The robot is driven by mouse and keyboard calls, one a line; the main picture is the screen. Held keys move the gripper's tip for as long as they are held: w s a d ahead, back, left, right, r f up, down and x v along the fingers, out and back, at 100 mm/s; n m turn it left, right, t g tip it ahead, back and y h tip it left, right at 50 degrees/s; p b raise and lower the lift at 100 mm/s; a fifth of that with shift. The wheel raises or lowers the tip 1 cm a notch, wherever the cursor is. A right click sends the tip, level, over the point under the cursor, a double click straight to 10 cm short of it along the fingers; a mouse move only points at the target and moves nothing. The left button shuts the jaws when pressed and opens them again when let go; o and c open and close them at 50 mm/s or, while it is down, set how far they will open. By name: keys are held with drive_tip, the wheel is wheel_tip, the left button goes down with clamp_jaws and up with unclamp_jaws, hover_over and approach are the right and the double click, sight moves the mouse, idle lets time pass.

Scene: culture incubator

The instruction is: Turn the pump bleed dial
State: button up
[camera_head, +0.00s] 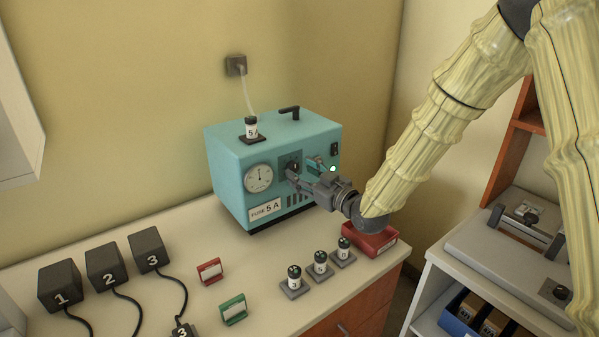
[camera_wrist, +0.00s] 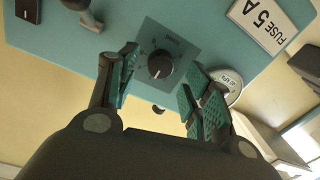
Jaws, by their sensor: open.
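The teal pump box (camera_head: 228,165) stands on the counter against the wall. Its dark bleed dial (camera_wrist: 161,64), a round knob with a white pointer line on a dark square plate, is on the front face; in the head view the dial (camera_head: 293,166) shows beside my gripper. My gripper (camera_head: 304,176) is at the front face of the box. In the wrist view my gripper (camera_wrist: 158,88) is open, with one teal-padded finger on each side of the dial. The fingers appear apart from the knob. The exact gap in depth is unclear.
Several small vials (camera_head: 320,262) and a red tray (camera_head: 372,243) stand below my arm. Black numbered blocks (camera_head: 105,268) sit at left.

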drive_tip(key=v, duration=1)
drive_tip(key=shift+s, duration=0.1)
